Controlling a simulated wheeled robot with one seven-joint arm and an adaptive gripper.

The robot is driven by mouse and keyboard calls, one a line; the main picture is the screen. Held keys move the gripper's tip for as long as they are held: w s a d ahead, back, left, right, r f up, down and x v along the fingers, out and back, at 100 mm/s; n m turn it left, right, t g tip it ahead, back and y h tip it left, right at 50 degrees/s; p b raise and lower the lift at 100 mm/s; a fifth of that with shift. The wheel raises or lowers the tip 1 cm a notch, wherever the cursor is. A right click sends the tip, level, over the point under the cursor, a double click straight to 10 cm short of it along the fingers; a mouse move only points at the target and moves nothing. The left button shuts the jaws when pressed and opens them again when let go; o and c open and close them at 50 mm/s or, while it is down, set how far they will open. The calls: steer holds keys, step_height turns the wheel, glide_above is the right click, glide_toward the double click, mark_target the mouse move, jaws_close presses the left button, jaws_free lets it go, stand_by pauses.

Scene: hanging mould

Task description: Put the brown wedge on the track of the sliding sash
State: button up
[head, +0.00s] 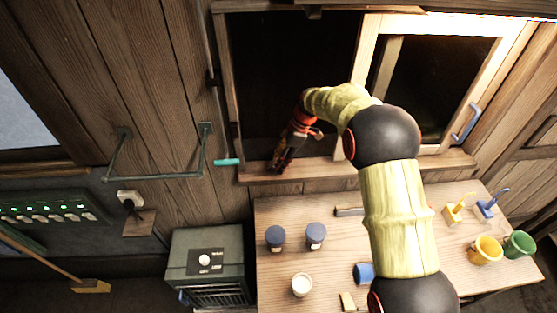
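The sliding sash (367,62) is a pale wooden frame on the right half of the window, with a blue-grey handle (467,122) on its right side. The window's sill and track (330,168) run along the bottom of the opening. My gripper (277,166) points down at the left part of the sill, in the dark left opening, left of the sash. A small brownish patch shows at its fingertips; I cannot tell whether this is the brown wedge. The fingers are too small and dark to read. My arm hides part of the sash and sill.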

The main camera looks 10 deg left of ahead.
steer(key=shift+r, duration=0.1)
steer(key=shift+r, duration=0.2)
steer(key=b+v, duration=0.1)
steer(key=v, duration=1)
steer(key=shift+d+r+b, duration=0.25)
steer(key=shift+r+b, duration=0.05)
steer(key=s+d+r+m+t+h, duration=0.25)
steer(key=s+d+r+m, duration=0.75)
steer(key=s+d+r, duration=0.5)
steer(key=s+d+f+m+t+h, duration=0.1)
steer(key=s+d+m, duration=0.4)
steer(key=s, duration=0.6)
steer(key=s+d+f+m+t, duration=0.3)
steer(key=s+d+m, duration=0.2)
steer(key=s, duration=0.7)
steer(key=shift+s+d+m+h, duration=0.25)
steer(key=shift+d+m+h, duration=0.15)
steer(key=shift+d, duration=0.25)
